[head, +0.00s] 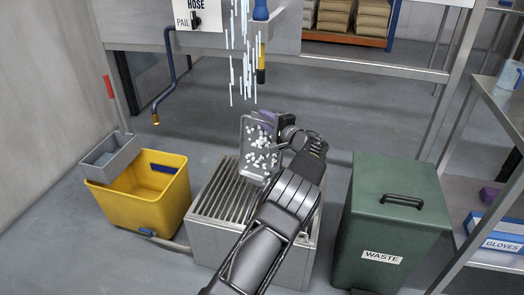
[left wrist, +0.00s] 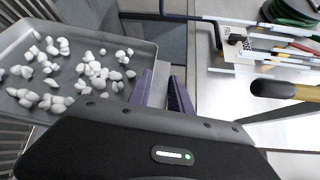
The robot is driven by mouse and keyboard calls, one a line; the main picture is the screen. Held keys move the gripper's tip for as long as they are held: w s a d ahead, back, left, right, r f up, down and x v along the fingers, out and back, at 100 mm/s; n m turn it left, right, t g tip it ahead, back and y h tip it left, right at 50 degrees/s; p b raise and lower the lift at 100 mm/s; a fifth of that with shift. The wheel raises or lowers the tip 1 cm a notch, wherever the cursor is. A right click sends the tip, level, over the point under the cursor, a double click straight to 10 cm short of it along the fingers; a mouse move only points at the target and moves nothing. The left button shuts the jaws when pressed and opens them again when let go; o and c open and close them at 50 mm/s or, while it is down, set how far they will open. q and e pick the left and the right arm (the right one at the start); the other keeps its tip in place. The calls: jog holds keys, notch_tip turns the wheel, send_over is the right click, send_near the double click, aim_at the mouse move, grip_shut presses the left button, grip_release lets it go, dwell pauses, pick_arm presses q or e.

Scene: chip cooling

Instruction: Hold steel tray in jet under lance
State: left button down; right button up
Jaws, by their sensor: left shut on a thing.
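The steel tray (head: 245,133) is a shallow grey pan with many small white lumps on it, and it looks tilted in the head view. It also shows at the left of the left wrist view (left wrist: 140,52). My left gripper (head: 272,127) is shut on the tray's edge, its purple fingers (left wrist: 163,88) at the rim. The jet (head: 243,55) falls as pale streaks, which end just above the tray's far edge in the head view; I cannot tell whether they reach it. A lance-like blue piece (head: 260,10) hangs beside the streaks. My right gripper is not in view.
A slatted grey drain box (head: 213,205) stands below the tray. A yellow mop bucket (head: 170,200) is to its left and a green waste bin (head: 395,215) to its right. A hose panel (head: 197,12) is above, and a metal shelf (head: 490,110) is at right.

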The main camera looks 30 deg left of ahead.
pick_arm(q)
jog(key=shift+r, duration=0.1)
dwell(0.3)
jog(key=s+d, duration=0.2)
jog(key=s, duration=0.5)
jog(key=s+d+b, duration=0.1)
jog(key=s+d, duration=0.2)
jog(key=s, duration=0.5)
jog(key=shift+d, duration=0.15)
dwell(1.6)
